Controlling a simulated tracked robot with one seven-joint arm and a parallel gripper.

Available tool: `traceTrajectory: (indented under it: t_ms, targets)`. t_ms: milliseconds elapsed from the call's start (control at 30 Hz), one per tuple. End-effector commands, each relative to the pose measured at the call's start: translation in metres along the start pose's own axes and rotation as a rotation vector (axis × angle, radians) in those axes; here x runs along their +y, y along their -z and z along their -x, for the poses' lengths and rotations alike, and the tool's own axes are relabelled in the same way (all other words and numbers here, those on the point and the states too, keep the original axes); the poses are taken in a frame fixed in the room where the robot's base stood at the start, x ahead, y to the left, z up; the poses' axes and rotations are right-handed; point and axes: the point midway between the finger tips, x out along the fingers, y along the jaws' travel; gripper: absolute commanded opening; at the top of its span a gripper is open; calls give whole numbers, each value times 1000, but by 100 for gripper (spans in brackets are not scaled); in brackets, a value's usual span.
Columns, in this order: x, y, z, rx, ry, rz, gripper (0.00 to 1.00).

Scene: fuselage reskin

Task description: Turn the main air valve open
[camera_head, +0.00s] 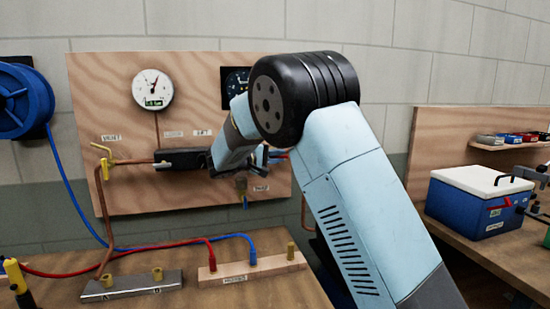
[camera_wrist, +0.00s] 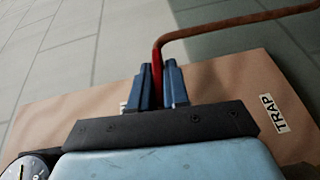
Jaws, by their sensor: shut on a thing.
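My gripper (camera_wrist: 158,74) is shut on a red handle (camera_wrist: 156,58) in the wrist view. The handle stands upright between the two blue fingers, and a copper pipe (camera_wrist: 215,28) bends away to the right from behind it. In the head view, a small red part (camera_head: 277,155) shows near the right edge of the plywood panel (camera_head: 95,78), beside my wrist. My arm hides most of the gripper and the handle there. A yellow lever (camera_head: 102,149) sits on the copper line at the panel's left. The valve's turn angle cannot be read.
A white gauge (camera_head: 152,89) and a dark gauge (camera_head: 236,78) are on the panel. A TRAP label (camera_wrist: 266,113) is right of my gripper in the wrist view. A blue cooler (camera_head: 467,207) stands at right.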

Motion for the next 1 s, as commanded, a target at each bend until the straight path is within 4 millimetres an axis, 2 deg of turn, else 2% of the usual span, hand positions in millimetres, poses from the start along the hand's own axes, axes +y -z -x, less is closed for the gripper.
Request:
traceTrajectory:
  t_ms: [33,300,767,800,1000]
  targets:
    - [-7,-1,1,-2,-14,18,0]
    - [-8,-1,0,-3,-79,45,0]
    - [-8,-2,-1,-4,-89,50,0]
    - [-8,-2,-1,-4,-89,50,17]
    - [-5,-1,-1,-3,-91,47,36]
